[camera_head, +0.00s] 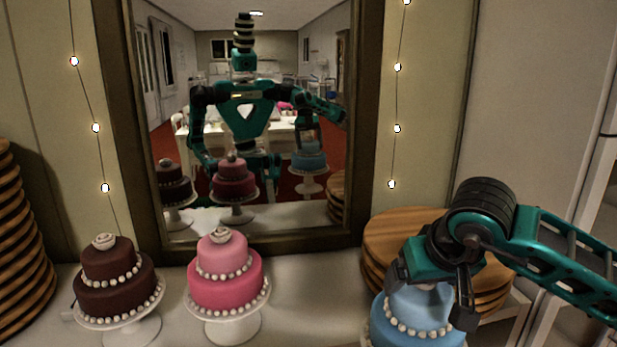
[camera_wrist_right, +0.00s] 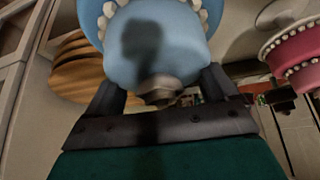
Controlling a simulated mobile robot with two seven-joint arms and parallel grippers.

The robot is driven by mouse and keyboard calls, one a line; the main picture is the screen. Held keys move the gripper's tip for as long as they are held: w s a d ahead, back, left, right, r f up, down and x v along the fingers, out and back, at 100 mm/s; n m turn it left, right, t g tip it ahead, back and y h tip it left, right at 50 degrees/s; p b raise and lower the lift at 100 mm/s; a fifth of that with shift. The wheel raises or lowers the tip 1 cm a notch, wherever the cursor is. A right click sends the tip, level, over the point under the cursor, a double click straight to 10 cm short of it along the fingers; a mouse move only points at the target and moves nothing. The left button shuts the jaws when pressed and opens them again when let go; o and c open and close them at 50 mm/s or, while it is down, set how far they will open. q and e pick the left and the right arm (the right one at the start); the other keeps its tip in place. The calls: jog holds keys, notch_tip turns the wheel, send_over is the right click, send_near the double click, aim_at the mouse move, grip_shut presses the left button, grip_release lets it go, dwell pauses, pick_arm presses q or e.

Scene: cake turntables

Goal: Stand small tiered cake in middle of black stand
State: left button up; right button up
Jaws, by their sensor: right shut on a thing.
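A blue tiered cake (camera_head: 395,310) with white beads stands at the lower right of the head view, cut by the bottom edge. My right gripper (camera_head: 432,285) is over its top, with its fingers on either side of the upper tier. In the right wrist view the gripper (camera_wrist_right: 160,88) is shut on the blue cake (camera_wrist_right: 185,40), and a grey topper (camera_wrist_right: 160,86) shows between the fingers. In the mirror the blue cake appears on a pale stand. No black stand can be made out. My left gripper shows only as a reflection, too small to judge.
A brown cake (camera_head: 113,285) and a pink cake (camera_head: 225,280) stand on white pedestals at the left and middle. A mirror (camera_head: 240,120) is behind. Wooden boards are stacked behind the blue cake (camera_head: 400,230) and at far left (camera_head: 20,250). Clear counter lies right of the pink cake.

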aim_at(443, 343)
jog(key=shift+m+h, duration=0.3)
jog(key=shift+m, duration=0.3)
jog(key=s+f, duration=0.1)
jog(key=s, duration=0.1)
jog(key=s+d+f+p, duration=0.1)
jog(key=s, duration=0.2)
jog(key=s+d+f+p, duration=0.1)
jog(key=s+f, duration=0.1)
jog(key=s, duration=0.1)
jog(key=shift+f, duration=0.1)
jog(key=shift+w+a, duration=0.1)
